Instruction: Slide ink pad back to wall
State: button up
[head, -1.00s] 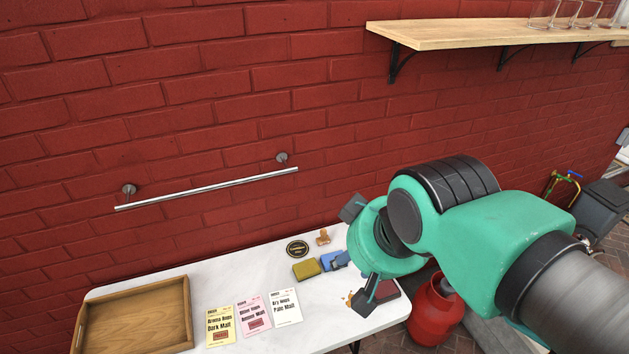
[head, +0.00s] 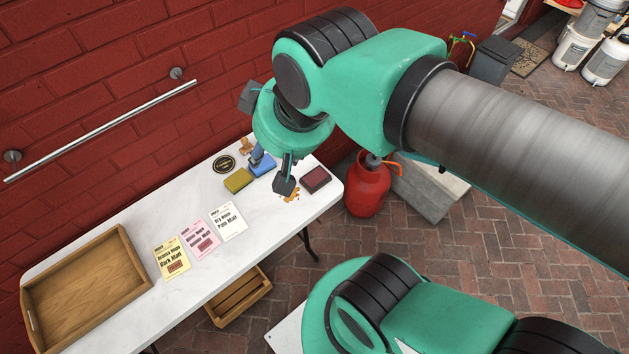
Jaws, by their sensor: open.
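The ink pad (head: 316,179) is a flat dark red block with a black rim. It lies on the white table (head: 226,258) near the table's right end, away from the brick wall. My gripper (head: 285,187) points down over the table just left of the pad in the head view. It is open and holds nothing that I can see. I cannot tell whether its tip touches the table. My arm hides part of the wall behind it.
A yellow-green block (head: 238,180), a blue block (head: 263,166), a round black coaster (head: 224,163) and a wooden stamp (head: 246,146) stand near the wall. An orange-brown stain (head: 291,195) lies beside my gripper. Three cards and a wooden tray (head: 138,262) lie to the left.

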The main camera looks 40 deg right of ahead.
dwell(0.4)
jog(key=shift+w+d, duration=0.1)
jog(key=c, duration=1)
jog(key=shift+w+d+f+m, duration=0.15)
jog(key=shift+w+f+m, duration=0.15)
jog(key=shift+m, duration=0.1)
grip_shut()
jog(key=w+d+f+m+g, duration=0.2)
jog(key=w+d+f+m, duration=0.3)
jog(key=d+f+m, duration=0.35)
jog(key=w+d+f+m+g, duration=0.1)
jog(key=w+d+f+m, duration=0.5)
jog(key=f+m, duration=0.45)
jog(key=s+d+f+m+g, duration=0.1)
jog(key=s+d+f+m, duration=0.1)
jog(key=d+f+m, duration=0.3)
jog(key=s+d+f+m+g, duration=0.1)
jog(key=s+d+f+m, duration=0.1)
jog(key=d+f+m, duration=0.4)
notch_tip(320, 180, down, 11)
jog(key=m, duration=0.5)
jog(key=shift+r+g+b, duration=0.15)
jog(key=shift+g+b, duration=0.15)
jog(key=shift+b, duration=0.1)
jog(key=shift+d, duration=0.1)
